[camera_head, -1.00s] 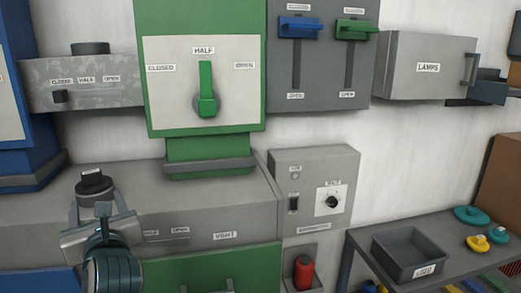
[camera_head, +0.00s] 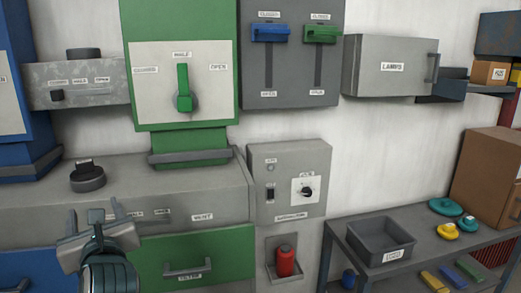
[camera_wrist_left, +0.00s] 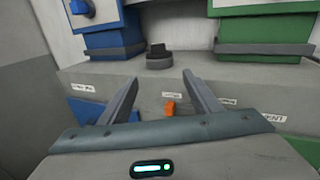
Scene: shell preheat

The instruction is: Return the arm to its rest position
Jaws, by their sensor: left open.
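My left gripper (camera_head: 97,212) is open and empty at the lower left of the head view, in front of the grey cabinet (camera_head: 215,190). In the left wrist view its two fingers (camera_wrist_left: 160,100) point at the cabinet's front, with an orange slider tab (camera_wrist_left: 170,108) showing between them. A dark round knob (camera_head: 87,177) stands on the cabinet's top, beyond the fingers and apart from them; it also shows in the left wrist view (camera_wrist_left: 159,57). My right gripper is not in view.
A green unit (camera_head: 183,85) with its lever at HALF stands behind. A grey switch box (camera_head: 290,182) is to the right, above a red cylinder (camera_head: 285,260). A shelf (camera_head: 345,232) at the right bears a dark bin (camera_head: 380,238). Green and blue drawers lie below.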

